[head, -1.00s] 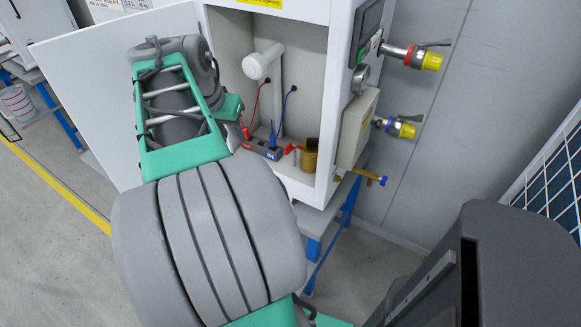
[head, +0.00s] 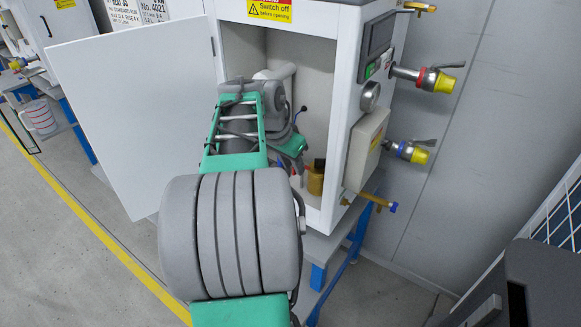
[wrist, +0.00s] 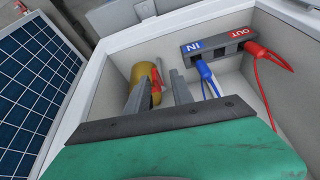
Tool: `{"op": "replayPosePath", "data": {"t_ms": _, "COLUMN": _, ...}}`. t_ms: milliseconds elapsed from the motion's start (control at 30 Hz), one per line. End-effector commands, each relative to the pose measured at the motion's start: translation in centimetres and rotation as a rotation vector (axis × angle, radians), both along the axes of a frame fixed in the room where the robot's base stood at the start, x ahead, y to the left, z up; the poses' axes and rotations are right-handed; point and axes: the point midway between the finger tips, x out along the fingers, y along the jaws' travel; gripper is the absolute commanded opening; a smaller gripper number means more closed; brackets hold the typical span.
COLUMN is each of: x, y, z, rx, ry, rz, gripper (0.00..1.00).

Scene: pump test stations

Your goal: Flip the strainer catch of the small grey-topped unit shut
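The small unit is a white cabinet (head: 346,110) with a dark grey top edge and its door open. Its brass strainer (head: 316,181) stands on the cabinet floor at the right; it also shows in the wrist view (wrist: 142,74). The red strainer catch (wrist: 156,87) is on the strainer's near side, partly hidden by my gripper's fingers. My gripper (wrist: 160,77) is open and empty, its fingers apart and pointing toward the strainer. I cannot tell whether a finger touches the catch.
A grey IN/OUT block (wrist: 216,42) with a blue plug (wrist: 205,70) and red plug (wrist: 262,52) sits beside the strainer. The open door (head: 135,120) stands left of my arm. Yellow-capped valves (head: 440,80) and a brass tap (head: 375,202) stick out on the right side.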

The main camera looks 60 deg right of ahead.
Motion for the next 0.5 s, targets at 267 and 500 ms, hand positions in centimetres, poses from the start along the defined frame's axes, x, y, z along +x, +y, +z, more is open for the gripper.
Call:
{"op": "replayPosePath", "data": {"t_ms": 267, "x": -0.03, "y": 0.0, "z": 0.01, "rx": 0.0, "ry": 0.0, "rz": 0.0, "gripper": 0.07}}
{"op": "replayPosePath", "data": {"t_ms": 500, "x": 0.03, "y": 0.02, "z": 0.03, "rx": 0.0, "ry": -0.001, "rz": 0.001, "gripper": 0.0}}
